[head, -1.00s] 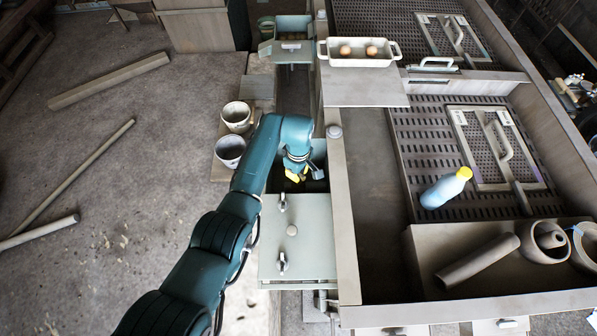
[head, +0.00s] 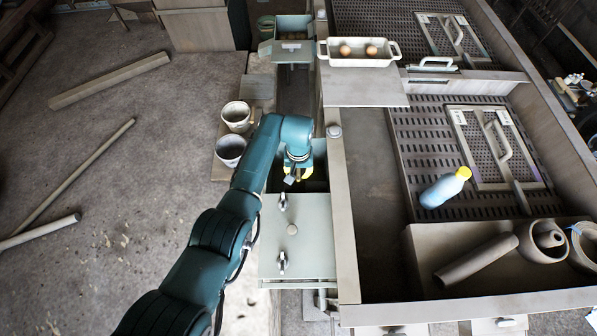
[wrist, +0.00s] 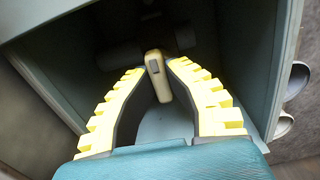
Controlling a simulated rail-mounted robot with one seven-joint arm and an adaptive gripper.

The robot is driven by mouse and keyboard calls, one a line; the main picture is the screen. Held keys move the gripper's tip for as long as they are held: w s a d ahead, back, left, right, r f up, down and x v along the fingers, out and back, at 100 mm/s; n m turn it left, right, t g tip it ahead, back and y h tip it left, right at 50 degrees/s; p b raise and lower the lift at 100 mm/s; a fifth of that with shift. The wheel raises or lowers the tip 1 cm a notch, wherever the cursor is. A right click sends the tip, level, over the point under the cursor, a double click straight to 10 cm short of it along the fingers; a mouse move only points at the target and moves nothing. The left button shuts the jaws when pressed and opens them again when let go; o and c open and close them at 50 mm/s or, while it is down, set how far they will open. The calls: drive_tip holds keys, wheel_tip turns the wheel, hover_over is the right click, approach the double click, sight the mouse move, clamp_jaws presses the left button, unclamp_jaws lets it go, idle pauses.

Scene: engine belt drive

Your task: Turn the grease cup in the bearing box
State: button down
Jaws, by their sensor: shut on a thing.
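The bearing box is an open grey-green box with a dark inside; its wall (wrist: 243,55) surrounds my gripper in the wrist view, and its opening (head: 318,184) shows beside my gripper in the head view. My gripper (wrist: 161,70) has yellow ridged fingers and points down into the box. It is shut on a small cream, tab-like piece with a dark patch, which I take to be the grease cup (wrist: 158,82). The cup stands between the fingertips. Its lower joint is hidden in the head view by my arm and gripper.
A grey-green cover with two latches (head: 310,240) lies just in front of the opening. Two buckets (head: 231,150) stand to the left. A raised frame edge (head: 342,215) runs close on the right, with a blue bottle (head: 444,188) beyond it.

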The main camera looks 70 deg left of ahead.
drive_tip(key=m, duration=0.4)
drive_tip(key=shift+f+m, duration=0.15)
drive_tip(key=shift+m, duration=0.15)
drive_tip(key=m, duration=0.4)
drive_tip(key=shift+m, duration=0.3)
drive_tip(key=m, duration=0.4)
drive_tip(key=shift+m, duration=2.2)
drive_tip(key=c, duration=1)
unclamp_jaws()
drive_tip(key=shift+c, duration=0.2)
